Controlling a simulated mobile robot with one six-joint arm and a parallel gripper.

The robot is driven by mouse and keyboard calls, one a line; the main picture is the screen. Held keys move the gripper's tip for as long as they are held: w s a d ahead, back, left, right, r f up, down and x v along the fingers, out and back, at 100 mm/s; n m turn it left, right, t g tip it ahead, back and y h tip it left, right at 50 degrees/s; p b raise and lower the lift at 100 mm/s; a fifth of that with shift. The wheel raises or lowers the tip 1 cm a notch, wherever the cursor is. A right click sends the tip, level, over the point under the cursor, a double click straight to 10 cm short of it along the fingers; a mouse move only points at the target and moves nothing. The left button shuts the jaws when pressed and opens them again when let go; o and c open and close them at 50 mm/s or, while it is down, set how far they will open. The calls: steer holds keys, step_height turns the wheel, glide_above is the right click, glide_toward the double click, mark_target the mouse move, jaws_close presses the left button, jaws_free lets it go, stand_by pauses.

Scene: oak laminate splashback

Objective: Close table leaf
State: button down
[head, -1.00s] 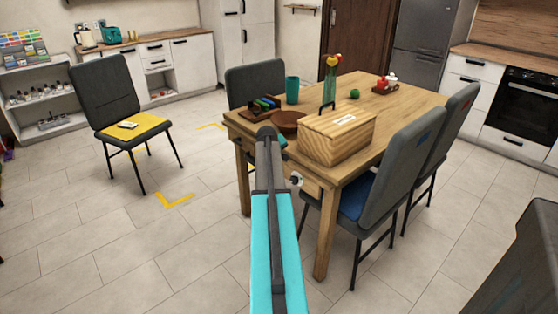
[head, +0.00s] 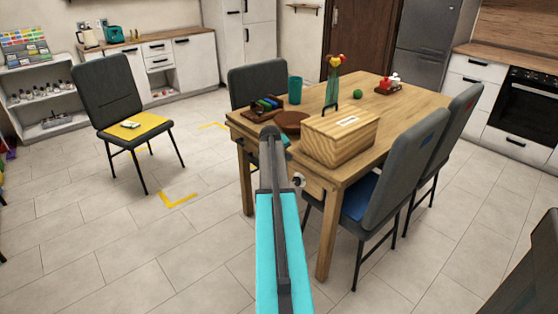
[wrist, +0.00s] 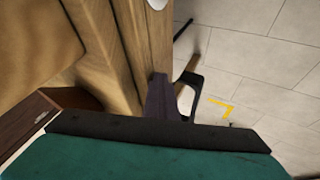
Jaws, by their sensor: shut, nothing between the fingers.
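The wooden table (head: 400,112) stands right of centre in the head view. I cannot make out a separate leaf or its seam. A round metal knob (head: 298,181) sits on the table's near end, below the top; what looks like it shows at the top of the wrist view (wrist: 157,4). My cyan arm reaches up to this near end and hides part of it. My gripper (wrist: 172,97) is shut and empty, close beside the wooden edge in the wrist view; contact cannot be told. In the head view it is mostly hidden behind my arm.
A wooden box (head: 338,141), a brown bowl (head: 291,121), a teal cup (head: 295,90) and a flower vase (head: 332,92) stand on the table. Grey chairs (head: 388,190) line its right side. Another chair (head: 107,95) stands left. Floor at the front left is clear.

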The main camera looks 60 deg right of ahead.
steer(key=p+v, duration=0.4)
steer(key=v, duration=0.5)
steer(key=shift+s+a+r, duration=0.15)
steer(key=shift+s+a, duration=0.05)
